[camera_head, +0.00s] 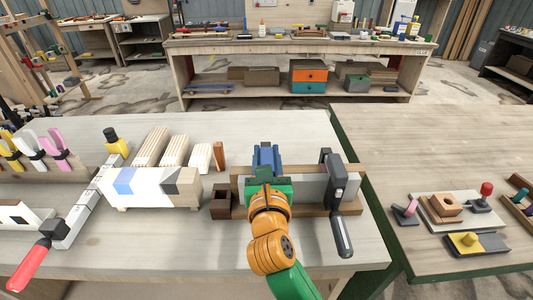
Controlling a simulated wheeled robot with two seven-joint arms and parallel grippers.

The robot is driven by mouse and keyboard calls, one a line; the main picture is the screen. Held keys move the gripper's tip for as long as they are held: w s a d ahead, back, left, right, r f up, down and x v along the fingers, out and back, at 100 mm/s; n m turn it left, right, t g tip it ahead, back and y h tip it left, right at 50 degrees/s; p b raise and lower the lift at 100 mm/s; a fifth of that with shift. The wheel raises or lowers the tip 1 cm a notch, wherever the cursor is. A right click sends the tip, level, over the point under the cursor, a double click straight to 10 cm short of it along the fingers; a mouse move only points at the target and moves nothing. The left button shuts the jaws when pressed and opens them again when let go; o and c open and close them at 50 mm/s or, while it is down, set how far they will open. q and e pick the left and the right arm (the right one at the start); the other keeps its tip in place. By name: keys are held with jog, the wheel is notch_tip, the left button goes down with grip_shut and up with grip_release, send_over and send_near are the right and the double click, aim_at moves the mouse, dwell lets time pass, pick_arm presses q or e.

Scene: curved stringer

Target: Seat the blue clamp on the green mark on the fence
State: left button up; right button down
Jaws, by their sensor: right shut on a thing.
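My right gripper (264,174) is shut on the blue clamp (267,155), at the end of a green and orange arm coming up from the bottom. The clamp's upper part shows just beyond the gripper; its lower part is hidden. The gripper is over the left-middle part of the fence (310,187), a long pale block with brown wood along it. I cannot make out the green mark apart from the green parts of my gripper and arm. Whether the clamp touches the fence is hidden. My left gripper is not in view.
A dark grey clamp (335,178) stands at the fence's right end, its handle hanging toward me. A small brown box (221,202) is left of the fence. A white block (150,189) and wood pieces (152,147) lie farther left. The front of the table is mostly clear.

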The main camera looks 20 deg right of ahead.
jog(key=shift+f+b, duration=0.4)
jog(key=shift+f, duration=0.15)
jog(key=shift+f+b, duration=0.4)
jog(key=shift+f, duration=0.15)
jog(key=shift+c, duration=2.4)
grip_release()
jog(key=shift+s, duration=0.1)
